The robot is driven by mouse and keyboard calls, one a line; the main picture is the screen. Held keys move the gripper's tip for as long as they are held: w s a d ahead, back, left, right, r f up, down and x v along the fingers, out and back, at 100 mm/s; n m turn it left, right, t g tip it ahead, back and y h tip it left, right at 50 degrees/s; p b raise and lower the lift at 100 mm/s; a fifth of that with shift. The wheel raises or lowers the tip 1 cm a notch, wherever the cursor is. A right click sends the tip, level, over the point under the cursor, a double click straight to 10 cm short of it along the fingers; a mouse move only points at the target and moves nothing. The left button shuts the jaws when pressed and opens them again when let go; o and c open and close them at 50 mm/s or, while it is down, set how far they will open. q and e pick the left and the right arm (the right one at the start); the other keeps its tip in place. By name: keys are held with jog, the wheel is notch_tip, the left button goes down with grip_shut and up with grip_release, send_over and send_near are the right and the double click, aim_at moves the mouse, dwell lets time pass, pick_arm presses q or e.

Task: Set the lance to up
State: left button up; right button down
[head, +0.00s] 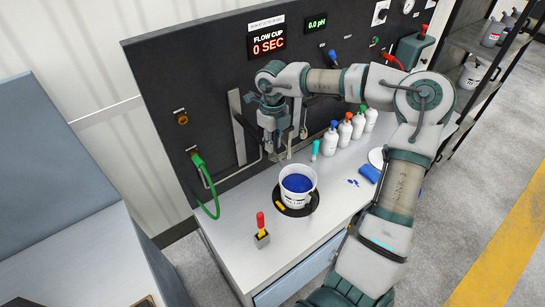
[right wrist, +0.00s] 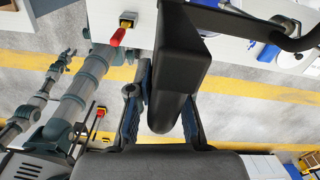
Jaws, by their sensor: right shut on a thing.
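In the head view my right gripper (head: 279,144) is at the dark back panel, above and behind the white bucket of blue liquid. In the right wrist view, my right gripper (right wrist: 165,115) has its two fingers on either side of a thick dark handle (right wrist: 180,70) with a rounded end. They are shut on it, and it looks like the lance's handle. A bent dark tube (right wrist: 270,30) runs off to the right from it. In the head view my arm and gripper hide most of the lance. My left gripper does not show clearly in either view.
The white bucket (head: 298,199) stands on a black round plate on the grey bench. A red and yellow lever (head: 261,224) is in front of it. Several white bottles (head: 331,143) stand to the right. A green hose (head: 206,190) hangs at left. The display reads 0 SEC.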

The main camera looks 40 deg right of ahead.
notch_tip(320, 180, up, 6)
jog(key=shift+f+p, duration=0.1)
jog(key=shift+p, duration=0.85)
jog(key=shift+d+r, duration=0.1)
jog(key=shift+r, duration=0.45)
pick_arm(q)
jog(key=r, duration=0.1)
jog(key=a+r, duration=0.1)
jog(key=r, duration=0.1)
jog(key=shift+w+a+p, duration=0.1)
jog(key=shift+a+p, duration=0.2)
pick_arm(e)
jog(key=shift+w+r, duration=0.15)
jog(key=shift+r, duration=0.05)
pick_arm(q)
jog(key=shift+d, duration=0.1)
pick_arm(e)
jog(key=c, duration=1.3)
grip_release()
jog(key=shift+o, duration=1)
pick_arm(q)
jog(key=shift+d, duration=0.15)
